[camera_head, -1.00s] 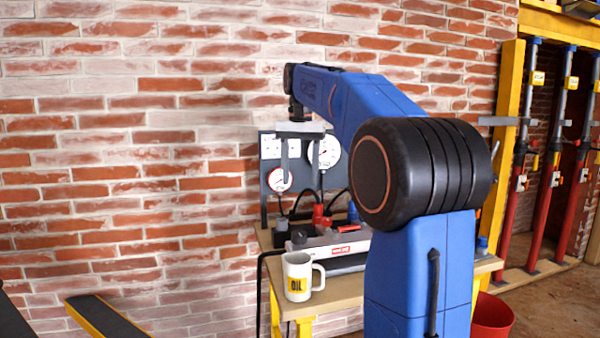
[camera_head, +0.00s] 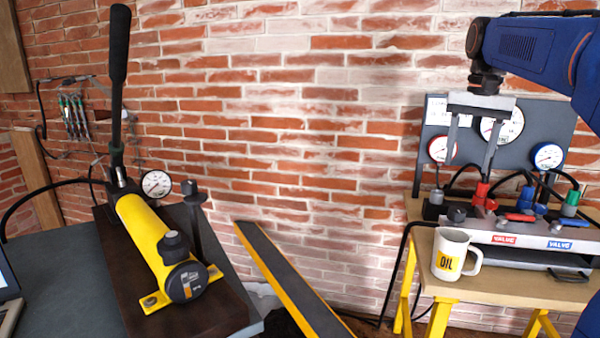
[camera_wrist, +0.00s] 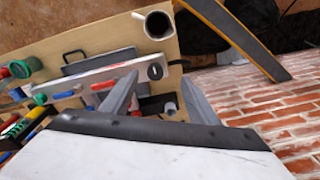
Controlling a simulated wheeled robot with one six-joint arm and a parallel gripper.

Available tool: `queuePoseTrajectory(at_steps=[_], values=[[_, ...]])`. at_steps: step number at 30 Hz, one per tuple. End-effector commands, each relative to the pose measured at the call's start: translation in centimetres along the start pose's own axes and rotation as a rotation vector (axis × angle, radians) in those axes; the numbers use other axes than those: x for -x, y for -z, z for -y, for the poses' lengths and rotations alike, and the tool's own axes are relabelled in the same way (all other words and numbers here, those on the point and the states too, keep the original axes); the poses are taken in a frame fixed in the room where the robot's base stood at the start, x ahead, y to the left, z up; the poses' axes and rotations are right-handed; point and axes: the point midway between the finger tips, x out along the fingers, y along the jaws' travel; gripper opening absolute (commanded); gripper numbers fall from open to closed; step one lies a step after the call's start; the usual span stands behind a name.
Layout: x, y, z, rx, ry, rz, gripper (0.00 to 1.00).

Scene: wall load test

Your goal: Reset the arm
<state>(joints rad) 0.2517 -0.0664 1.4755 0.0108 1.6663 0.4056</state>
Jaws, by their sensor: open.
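My blue arm (camera_head: 535,48) reaches in from the upper right of the head view. My gripper (camera_head: 456,186) hangs from it with its two grey fingers pointing down, apart and empty. It is in front of the gauge panel (camera_head: 432,118), over the left part of the wooden bench. In the wrist view my gripper (camera_wrist: 157,88) shows its two fingers spread over the valve block, with nothing between them that it holds.
A white OIL mug (camera_head: 452,255) stands at the bench's front left (camera_head: 500,291), near the red-and-blue valve block (camera_head: 505,237). A yellow hand pump (camera_head: 146,235) with a black lever stands at left. A yellow-edged dark beam (camera_head: 290,283) slants between them before the brick wall.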

Motion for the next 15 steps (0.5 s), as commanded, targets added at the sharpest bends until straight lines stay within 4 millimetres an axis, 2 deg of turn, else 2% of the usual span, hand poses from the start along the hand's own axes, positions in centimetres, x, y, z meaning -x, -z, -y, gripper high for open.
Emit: queuePoseTrajectory(at_steps=[1, 8, 15], values=[[-0.6, -1.8, -0.1, 0.03, 0.006, -0.013, 0.54], [-4.3, -8.3, -0.7, 0.166, 0.034, -0.081, 0.54], [-9.4, -15.0, -1.9, 0.307, 0.061, -0.151, 0.54]])
